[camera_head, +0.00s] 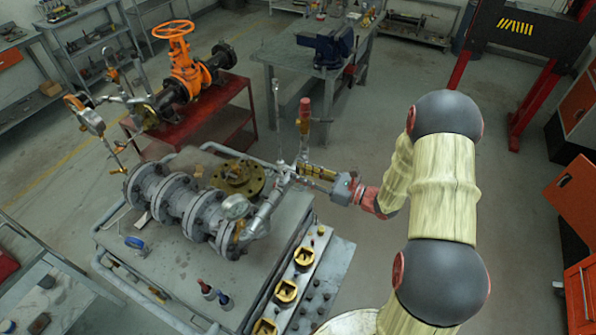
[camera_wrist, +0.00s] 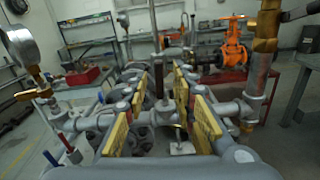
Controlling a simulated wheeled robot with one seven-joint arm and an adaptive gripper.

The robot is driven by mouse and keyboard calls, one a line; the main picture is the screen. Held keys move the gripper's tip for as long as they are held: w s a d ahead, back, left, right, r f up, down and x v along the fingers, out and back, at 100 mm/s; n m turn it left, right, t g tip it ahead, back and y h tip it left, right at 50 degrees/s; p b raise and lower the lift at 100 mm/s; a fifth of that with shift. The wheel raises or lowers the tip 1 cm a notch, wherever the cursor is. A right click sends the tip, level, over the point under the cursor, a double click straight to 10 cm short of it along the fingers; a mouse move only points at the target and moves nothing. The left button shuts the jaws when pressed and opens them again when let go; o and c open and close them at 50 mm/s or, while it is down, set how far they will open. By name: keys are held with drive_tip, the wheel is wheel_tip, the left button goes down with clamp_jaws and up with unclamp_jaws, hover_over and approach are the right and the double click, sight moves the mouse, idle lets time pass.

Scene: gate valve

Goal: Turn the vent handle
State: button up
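The pipe assembly (camera_head: 190,205) with grey flanges stands on a grey bench. A slim upright metal handle (camera_head: 276,98) rises from its fittings, beside a red-topped brass fitting (camera_head: 304,115). I cannot tell for certain which lever is the vent handle. My gripper (camera_head: 310,171) reaches in from the right, level, with its fingers close to the metal fittings (camera_head: 284,178). In the wrist view my gripper (camera_wrist: 162,86) has its yellow fingers apart, with a gap between them. An upright grey pipe (camera_wrist: 155,35) shows beyond the gap. Contact cannot be made out.
A pressure gauge (camera_wrist: 22,48) stands at the left in the wrist view. An orange handwheel valve (camera_head: 180,60) sits on a red stand (camera_head: 215,115) behind. A workbench with a blue vise (camera_head: 333,46) is at the back. Brass square pieces (camera_head: 287,291) line the bench's front.

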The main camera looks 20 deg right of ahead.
drive_tip(key=shift+w+a, duration=0.5)
drive_tip(key=c, duration=0.4)
clamp_jaws()
